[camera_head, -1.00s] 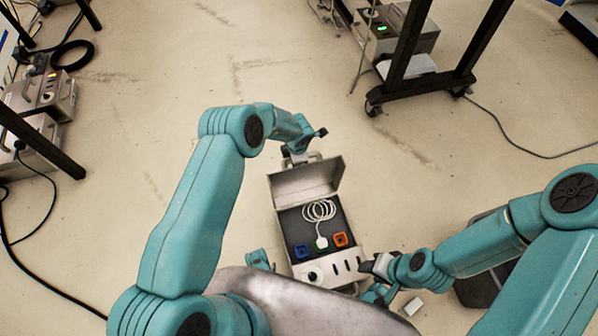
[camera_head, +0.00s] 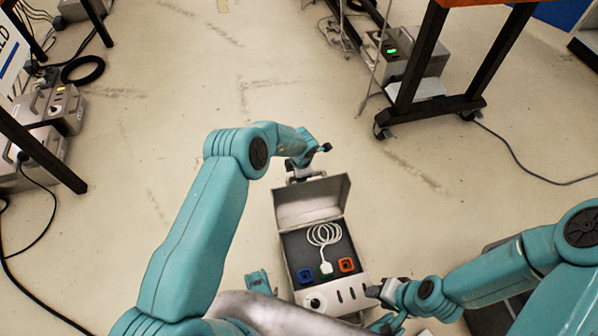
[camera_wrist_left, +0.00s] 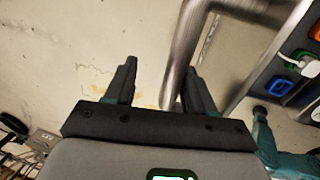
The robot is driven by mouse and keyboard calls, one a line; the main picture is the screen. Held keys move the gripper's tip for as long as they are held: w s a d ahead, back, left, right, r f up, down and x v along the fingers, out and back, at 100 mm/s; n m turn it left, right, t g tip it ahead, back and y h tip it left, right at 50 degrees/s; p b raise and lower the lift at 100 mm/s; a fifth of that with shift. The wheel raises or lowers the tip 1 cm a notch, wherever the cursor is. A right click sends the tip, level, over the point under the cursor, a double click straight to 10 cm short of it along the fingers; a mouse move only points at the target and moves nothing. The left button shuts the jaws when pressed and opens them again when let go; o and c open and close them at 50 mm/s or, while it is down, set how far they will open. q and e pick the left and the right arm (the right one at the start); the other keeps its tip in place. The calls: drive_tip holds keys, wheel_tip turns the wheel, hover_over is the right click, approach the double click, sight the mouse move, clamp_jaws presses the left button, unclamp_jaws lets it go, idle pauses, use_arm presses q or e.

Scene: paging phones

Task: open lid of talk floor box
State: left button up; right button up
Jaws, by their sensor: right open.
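The talk floor box (camera_head: 347,296) is a grey metal case on the floor at the lower middle of the head view. Its lid (camera_head: 311,203) stands raised at the far side, leaving the inside exposed. Inside are a coiled white cord (camera_head: 323,235), a blue socket (camera_head: 305,275) and an orange socket (camera_head: 346,265). My left gripper (camera_wrist_left: 158,75) is open at the lid's far edge; in the left wrist view a metal bar (camera_wrist_left: 183,55) passes close to one finger. Contact is unclear. My right gripper (camera_head: 376,293) is open beside the box's front right corner.
A dark wheeled stand (camera_head: 432,106) is at the upper right, with a grey unit with a green light (camera_head: 392,52) behind it. More grey units (camera_head: 62,107) and black cables lie at the left. The floor beyond the box is clear.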

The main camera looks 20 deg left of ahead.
idle(0.3)
use_arm(q)
wheel_tip(320, 180, up, 16)
drive_tip(key=s+d+p, duration=0.1)
drive_tip(key=s+p, duration=0.1)
drive_tip(key=p, duration=0.4)
drive_tip(key=shift+s+d+p, duration=0.35)
drive_tip(key=shift+d+p, duration=0.05)
drive_tip(key=shift+a+f, duration=0.1)
